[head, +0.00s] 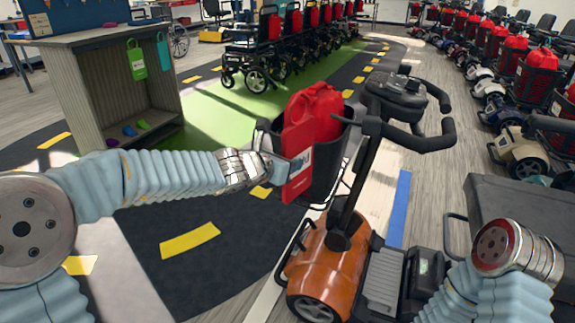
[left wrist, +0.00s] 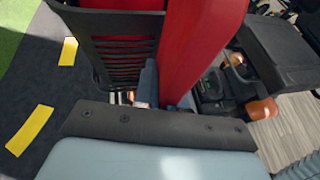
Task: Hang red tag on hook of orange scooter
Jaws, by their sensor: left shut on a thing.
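The orange scooter (head: 328,262) stands in the middle of the head view, its black handlebar (head: 425,140) at the top right of its column. A black basket (head: 325,175) on its front holds a red bag (head: 328,105). My left gripper (head: 297,166) is shut on the red tag (head: 296,140), a flat upright piece with a pale label, just in front of the basket. In the left wrist view the tag (left wrist: 200,45) rises beside the black basket (left wrist: 118,45). I cannot make out the hook; the tag and basket may hide it. Contact between tag and basket is unclear.
A grey cabinet (head: 85,95) at left carries a green tag (head: 137,60) and a teal tag (head: 164,50). Wheelchairs (head: 265,50) stand behind; more scooters (head: 525,150) line the right. My right arm is at lower right. Dark floor with yellow marks is open at left.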

